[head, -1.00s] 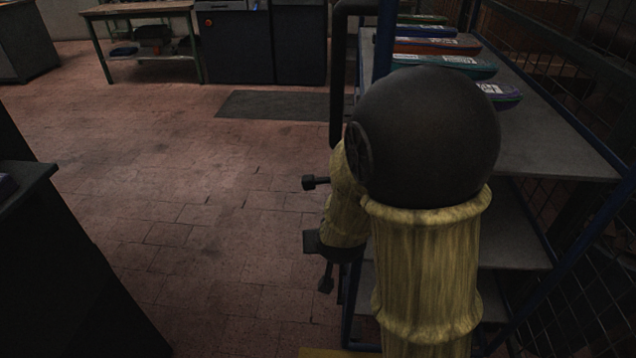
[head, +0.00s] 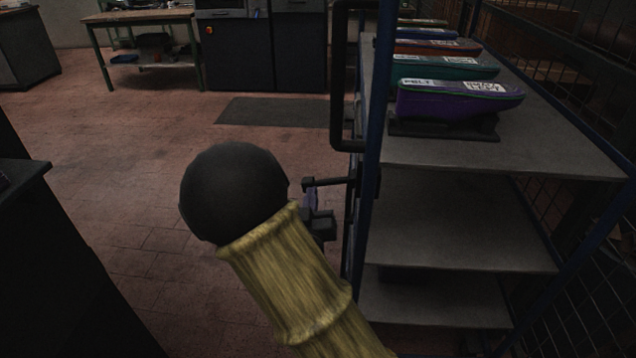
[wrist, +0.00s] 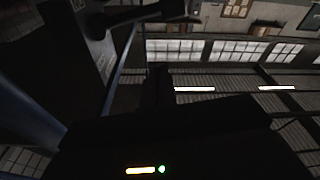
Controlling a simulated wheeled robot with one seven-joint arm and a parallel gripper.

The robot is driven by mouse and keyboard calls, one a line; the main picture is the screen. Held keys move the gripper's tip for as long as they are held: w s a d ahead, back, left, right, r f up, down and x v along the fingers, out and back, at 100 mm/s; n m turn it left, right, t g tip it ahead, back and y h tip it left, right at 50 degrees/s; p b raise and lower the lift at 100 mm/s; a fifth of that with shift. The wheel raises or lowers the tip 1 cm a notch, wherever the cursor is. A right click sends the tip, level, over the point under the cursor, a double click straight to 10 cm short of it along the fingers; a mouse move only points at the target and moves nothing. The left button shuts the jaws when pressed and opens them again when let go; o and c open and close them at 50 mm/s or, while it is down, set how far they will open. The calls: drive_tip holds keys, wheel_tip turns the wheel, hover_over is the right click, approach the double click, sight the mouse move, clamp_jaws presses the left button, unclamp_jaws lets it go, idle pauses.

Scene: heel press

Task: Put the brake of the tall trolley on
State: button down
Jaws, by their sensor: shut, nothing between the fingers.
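The tall trolley (head: 374,140) stands at the right, with blue posts and grey shelves. A dark lever (head: 330,182) sticks out to the left from its near post, roughly level, with a small knob at its end. A dark bar with a round end, seemingly this lever, crosses the top of the wrist view (wrist: 140,16). My gripper (head: 320,224) is just below the lever, left of the post, partly hidden by my arm. In the wrist view my gripper (wrist: 157,75) is a dark, shut shape, apart from the bar. Whether they touch elsewhere is unclear.
Shoe-like coloured pieces, including a purple one (head: 460,97), lie on the top shelf. A black handle (head: 340,80) stands at the trolley's left end. A dark cabinet (head: 40,250) is at the left. The tiled floor between is clear. Wire mesh borders the right.

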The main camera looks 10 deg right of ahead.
drive_tip(key=r, duration=0.1)
hover_over(318, 182)
drive_tip(key=a, duration=0.1)
drive_tip(key=shift+s+r+b, duration=0.1)
drive_tip(key=shift+s+b, duration=0.25)
drive_tip(key=shift+s, duration=0.1)
drive_tip(key=f, duration=0.1)
drive_tip(key=f+b, duration=0.1)
drive_tip(key=f, duration=0.1)
drive_tip(key=shift+s+d+f, duration=0.3)
drive_tip(key=shift+d+f, duration=0.05)
